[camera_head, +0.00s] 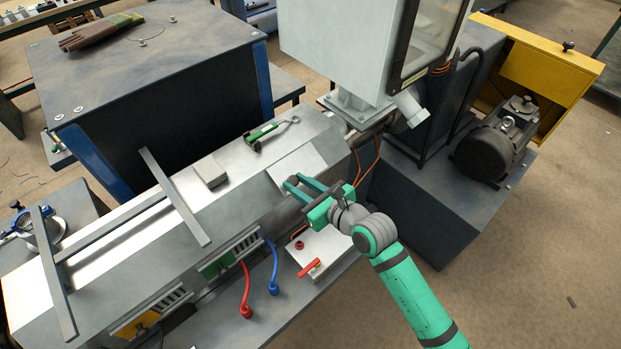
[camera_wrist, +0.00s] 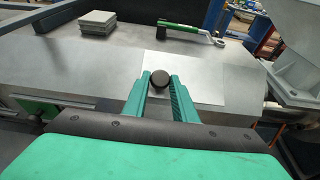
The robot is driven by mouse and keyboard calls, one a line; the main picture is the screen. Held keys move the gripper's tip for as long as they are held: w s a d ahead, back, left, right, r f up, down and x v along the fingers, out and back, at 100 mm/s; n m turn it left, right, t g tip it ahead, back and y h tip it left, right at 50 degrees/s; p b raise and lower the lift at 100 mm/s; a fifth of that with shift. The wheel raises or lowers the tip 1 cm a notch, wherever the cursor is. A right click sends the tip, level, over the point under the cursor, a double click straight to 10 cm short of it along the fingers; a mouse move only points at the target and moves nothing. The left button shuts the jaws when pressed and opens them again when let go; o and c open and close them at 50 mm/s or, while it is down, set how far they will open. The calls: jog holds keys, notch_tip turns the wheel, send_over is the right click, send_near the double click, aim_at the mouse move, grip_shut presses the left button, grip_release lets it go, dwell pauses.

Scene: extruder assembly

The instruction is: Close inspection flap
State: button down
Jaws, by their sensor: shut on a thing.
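The inspection flap (camera_head: 298,160) looks like a pale plate on the sloped front face of the long grey housing. It also shows in the wrist view (camera_wrist: 205,82), where it looks flat against the housing; I cannot tell whether any gap is left at its edges. A round black knob (camera_wrist: 160,78) stands at the flap. My gripper (camera_head: 296,182) reaches the flap's lower part from the front right. In the wrist view my gripper's green fingers (camera_wrist: 160,86) are shut on the knob, one on each side.
On the housing top lie a green-handled ratchet tool (camera_head: 268,132) and a grey block stack (camera_head: 209,172). A grey hopper (camera_head: 340,50) rises behind. Red hose (camera_head: 244,285), blue hose (camera_head: 272,265) and a pale box with red handle (camera_head: 322,250) sit below.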

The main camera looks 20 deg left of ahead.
jog(key=shift+a+f, duration=0.15)
jog(key=shift+f, duration=1.35)
jog(key=c, duration=1.5)
grip_release()
jog(key=shift+w+r, duration=0.1)
jog(key=v, duration=1)
jog(key=shift+d+r, duration=0.15)
jog(key=shift+d, duration=0.2)
jog(key=shift+a+r, duration=0.1)
